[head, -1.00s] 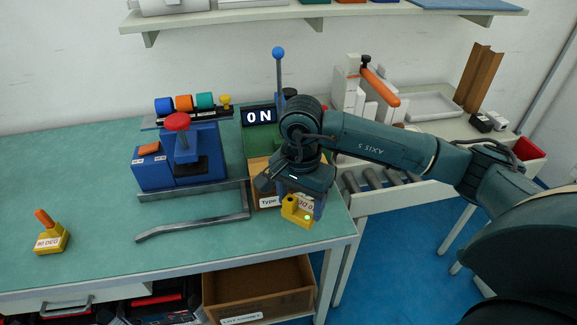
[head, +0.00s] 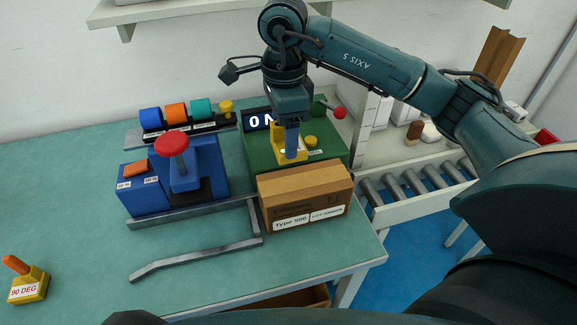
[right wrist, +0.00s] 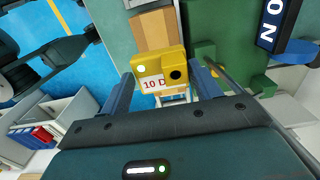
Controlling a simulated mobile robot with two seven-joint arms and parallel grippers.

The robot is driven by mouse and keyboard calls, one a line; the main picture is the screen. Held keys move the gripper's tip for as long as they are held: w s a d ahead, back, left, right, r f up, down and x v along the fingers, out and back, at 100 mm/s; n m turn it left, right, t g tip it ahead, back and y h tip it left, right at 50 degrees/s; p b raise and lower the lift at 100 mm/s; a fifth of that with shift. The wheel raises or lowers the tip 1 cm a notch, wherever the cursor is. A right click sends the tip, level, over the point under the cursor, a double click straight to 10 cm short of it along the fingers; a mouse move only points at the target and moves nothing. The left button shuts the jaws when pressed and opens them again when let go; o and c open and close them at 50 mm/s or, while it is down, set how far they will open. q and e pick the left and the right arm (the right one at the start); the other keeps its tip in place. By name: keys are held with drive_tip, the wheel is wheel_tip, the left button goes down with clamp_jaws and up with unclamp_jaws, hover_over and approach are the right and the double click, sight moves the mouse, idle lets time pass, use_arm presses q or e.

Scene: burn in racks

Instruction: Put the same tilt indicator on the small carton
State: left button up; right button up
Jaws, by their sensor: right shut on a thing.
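The small carton (head: 305,199), brown with a "Type 500" label, sits closed near the table's right front edge. My right gripper (head: 291,140) points down, shut on a yellow tilt indicator (head: 283,157) with a lit green lamp. In the head view they appear just behind and above the carton's back edge; the exact gap cannot be told. In the right wrist view the held indicator (right wrist: 160,71) is between the blue fingers (right wrist: 163,90), its label reading "10 D", partly cut off. The carton (right wrist: 153,30) shows beyond it. My left gripper is not in view.
A green machine (head: 258,150) with an "ON" display and red-knobbed lever stands behind the carton. A blue press (head: 145,196) and metal rails (head: 200,258) lie to the left. Another yellow indicator, "90 DEG" (head: 28,287), sits far left. A roller conveyor (head: 405,190) is at right.

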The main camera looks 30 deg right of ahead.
drive_tip(key=f+b, duration=0.2)
drive_tip(key=f, duration=0.3)
drive_tip(key=shift+s+f+b, duration=0.15)
drive_tip(key=shift+s+b, duration=0.15)
drive_tip(key=shift+b, duration=0.1)
drive_tip(key=shift+f, duration=0.3)
wheel_tip(320, 180, down, 3)
drive_tip(key=shift+f+b, duration=0.1)
drive_tip(key=shift+b, duration=1.05)
drive_tip(key=shift+w+f, duration=0.1)
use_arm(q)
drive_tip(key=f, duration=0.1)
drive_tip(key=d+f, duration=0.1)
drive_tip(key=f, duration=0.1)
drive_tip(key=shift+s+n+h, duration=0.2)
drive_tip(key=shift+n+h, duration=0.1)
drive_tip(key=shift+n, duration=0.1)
use_arm(e)
drive_tip(key=o, duration=1)
